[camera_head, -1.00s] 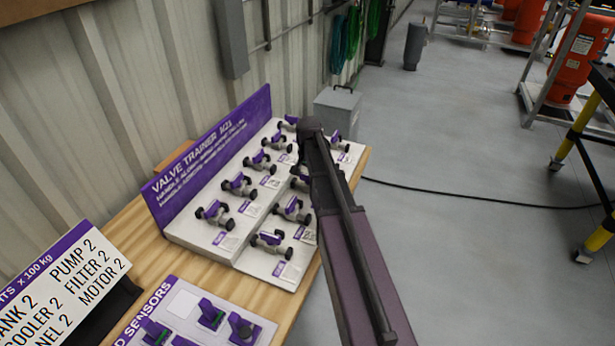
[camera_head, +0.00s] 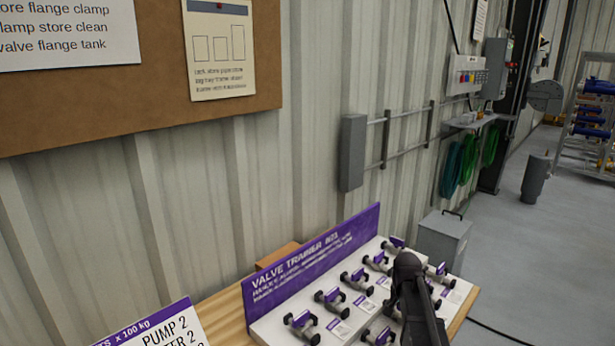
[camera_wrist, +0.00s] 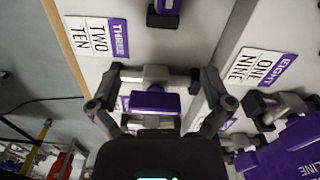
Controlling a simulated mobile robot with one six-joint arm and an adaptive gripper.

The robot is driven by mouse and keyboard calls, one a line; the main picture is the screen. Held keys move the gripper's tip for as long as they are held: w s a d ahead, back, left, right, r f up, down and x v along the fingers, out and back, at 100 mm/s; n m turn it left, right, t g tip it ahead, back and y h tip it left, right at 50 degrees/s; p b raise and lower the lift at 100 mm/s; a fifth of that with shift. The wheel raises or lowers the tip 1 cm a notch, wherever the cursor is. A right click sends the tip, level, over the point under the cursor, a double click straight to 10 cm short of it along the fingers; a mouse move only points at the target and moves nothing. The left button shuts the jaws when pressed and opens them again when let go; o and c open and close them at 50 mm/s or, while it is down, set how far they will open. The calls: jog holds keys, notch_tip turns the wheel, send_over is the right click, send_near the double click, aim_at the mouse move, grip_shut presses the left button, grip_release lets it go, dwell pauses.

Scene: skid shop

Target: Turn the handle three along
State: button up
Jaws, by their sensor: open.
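The valve trainer board (camera_head: 283,325) carries rows of small grey valves with purple handles, below a purple sign (camera_head: 310,262). In the wrist view, my gripper (camera_wrist: 161,74) is open, with a finger on each side of a grey valve. That valve's purple handle (camera_wrist: 155,102) lies crosswise between the fingers; I cannot tell whether they touch it. A label reading "THREE, TWO, TEN" (camera_wrist: 95,37) is at upper left, and one reading "EIGHT, ONE, NINE" (camera_wrist: 257,67) is at right. I cannot tell which valve each label belongs to. In the head view, my arm hides the fingers.
More valves stand close by, one at the top (camera_wrist: 165,10) and others at right (camera_wrist: 275,108) of the wrist view. A grey box (camera_head: 443,238) stands behind the board. A corrugated wall (camera_head: 300,150) is behind the table. Open floor (camera_head: 515,260) lies to the right.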

jog(key=s+a+r+n+p, duration=0.1)
jog(key=s+a+n, duration=0.2)
jog(key=s+a, duration=0.2)
jog(key=s+a+r+n+p, duration=0.1)
jog(key=s+a+n, duration=0.3)
jog(key=s, duration=0.7)
jog(key=shift+a+r, duration=0.4)
jog(key=shift+a, duration=0.7)
